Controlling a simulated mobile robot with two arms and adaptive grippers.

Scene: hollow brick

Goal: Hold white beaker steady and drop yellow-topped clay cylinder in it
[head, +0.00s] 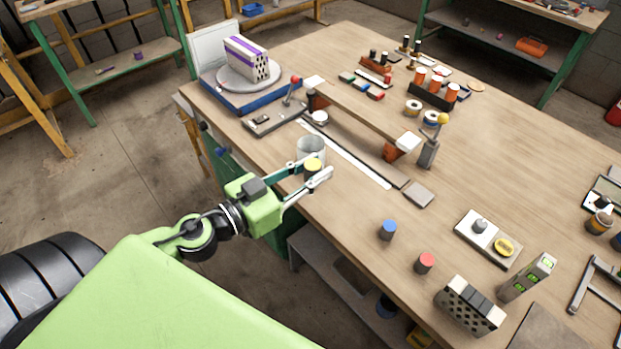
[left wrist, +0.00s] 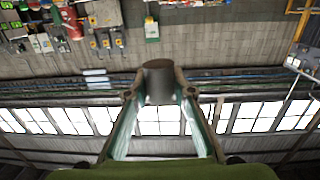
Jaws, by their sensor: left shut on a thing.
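The white beaker (head: 309,146) stands on the table near its left front edge, with its lower front hidden by the cylinder and gripper. My left gripper (head: 317,174) is shut on the yellow-topped clay cylinder (head: 313,165), yellow face up, just on the near side of the beaker in the head view. The cylinder overlaps the beaker's lower edge in the picture; I cannot tell whether they touch. In the left wrist view the cylinder (left wrist: 159,82) shows as a dark grey body between the fingertips (left wrist: 160,95). My right gripper is not in view.
A blue-topped cylinder (head: 387,230) and a red-topped cylinder (head: 425,263) stand right of the gripper. Behind the beaker lie a white strip (head: 350,157) and a raised wooden bar (head: 362,110). A perforated brick (head: 246,60) sits on a turntable at the back left.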

